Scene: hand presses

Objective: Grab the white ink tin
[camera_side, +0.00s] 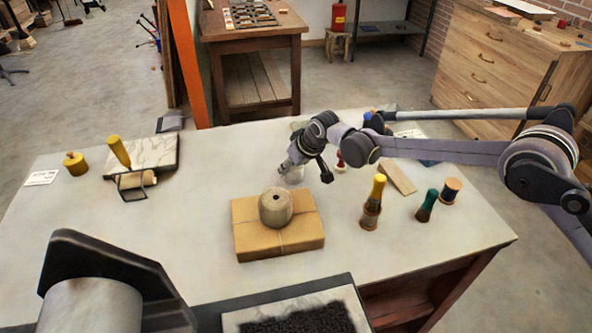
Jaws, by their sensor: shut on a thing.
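The white ink tin (295,175) is a small pale shape at my gripper's fingertips, just behind the brown wrapped parcel. My gripper (285,168) points down and to the left at it, and its jaws are shut on it. The tin is partly hidden by the fingers and is close in colour to the table. I cannot tell whether it touches the tabletop.
The parcel (251,240) bears a round grey-brown weight (276,208). To the right stand a yellow-handled tool (375,195), a green-handled brush (427,206) and a dark spool (451,190). A slab with a roller (137,180) lies left. The left-centre table (195,215) is clear.

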